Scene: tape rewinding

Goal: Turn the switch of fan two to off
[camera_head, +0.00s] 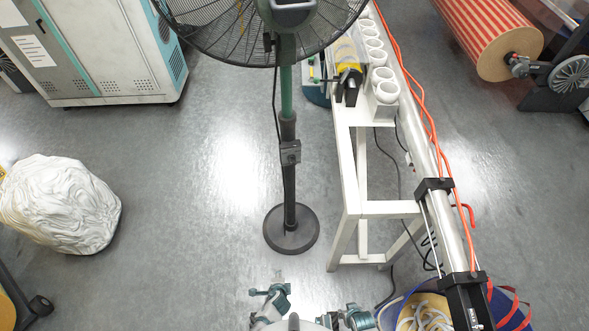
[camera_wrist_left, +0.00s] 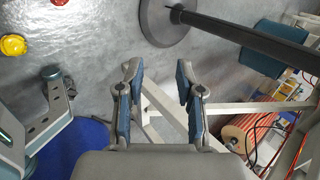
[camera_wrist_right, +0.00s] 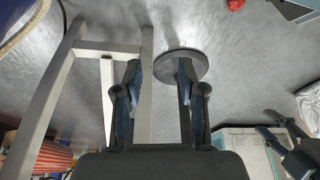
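One standing fan shows; I cannot tell its number. In the head view its caged head (camera_head: 215,28) is cut off at the top. A small grey box (camera_head: 290,152) sits on its upright pole (camera_head: 287,105); its switch state is too small to read. The round black base (camera_head: 291,229) stands on the floor. The base also shows in the left wrist view (camera_wrist_left: 165,22) and the right wrist view (camera_wrist_right: 181,65). My left gripper (camera_wrist_left: 157,75) and right gripper (camera_wrist_right: 160,72) are both open and empty, apart from the fan.
A white frame table (camera_head: 348,185) with several white cups (camera_head: 383,75) stands right of the fan. A long metal tube (camera_head: 430,165) and orange cables run past it. A blue bin (camera_head: 400,312) is at the lower right. A white bundle (camera_head: 60,203) lies left; floor between is clear.

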